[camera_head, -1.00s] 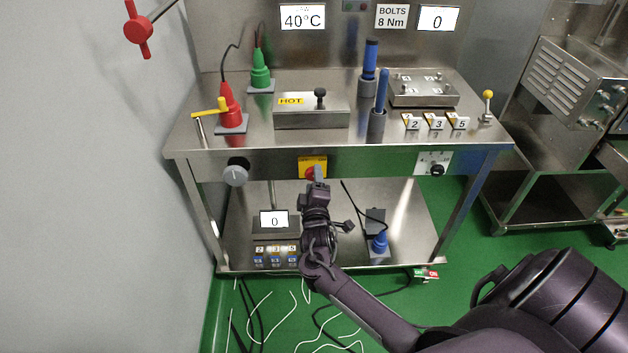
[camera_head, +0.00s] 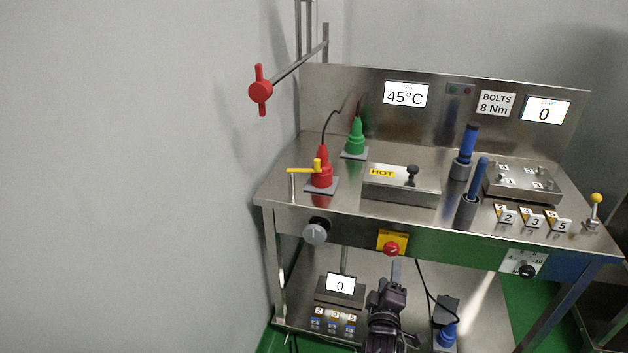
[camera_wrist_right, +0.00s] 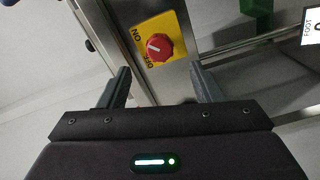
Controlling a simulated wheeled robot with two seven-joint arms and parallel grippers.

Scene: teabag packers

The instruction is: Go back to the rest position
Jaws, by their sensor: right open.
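My right gripper (camera_head: 396,270) is in front of the workbench, below the red rotary switch (camera_head: 391,249) on its yellow plate (camera_head: 402,237). In the right wrist view the open, empty fingers (camera_wrist_right: 160,80) stand apart, with the red switch (camera_wrist_right: 158,48) and its yellow ON/OFF plate (camera_wrist_right: 172,25) beyond them. The gripper looks clear of the switch. I cannot tell surely which label the switch points to. My left gripper is not in view.
The steel bench (camera_head: 350,211) holds a HOT box (camera_head: 400,187), red (camera_head: 321,172) and green (camera_head: 355,139) plugs and blue-handled tools (camera_head: 468,145). The lower shelf below holds a display (camera_head: 340,284) and a blue plug (camera_head: 446,336). Bare wall (camera_head: 120,150) fills the left.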

